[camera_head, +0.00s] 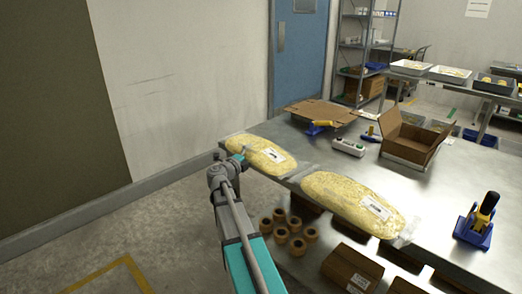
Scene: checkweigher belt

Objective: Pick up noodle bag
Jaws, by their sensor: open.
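Two clear bags of yellow noodles with white labels lie on the metal table. The farther noodle bag (262,151) is at the table's left edge, with its left end near or past the edge. The nearer noodle bag (345,196) lies along the front edge, to the right. My gripper (241,157) is at the left end of the farther bag. It is open, small in view and partly hidden by my own wrist. I cannot tell whether its fingers touch the bag.
The metal table (425,195) also bears an open cardboard box (412,138), flat cardboard (322,111), a white device (348,147) and a blue-based tape dispenser (476,226). Tape rolls (281,235) and a closed carton (351,269) are below its front edge. Floor at left is mostly clear.

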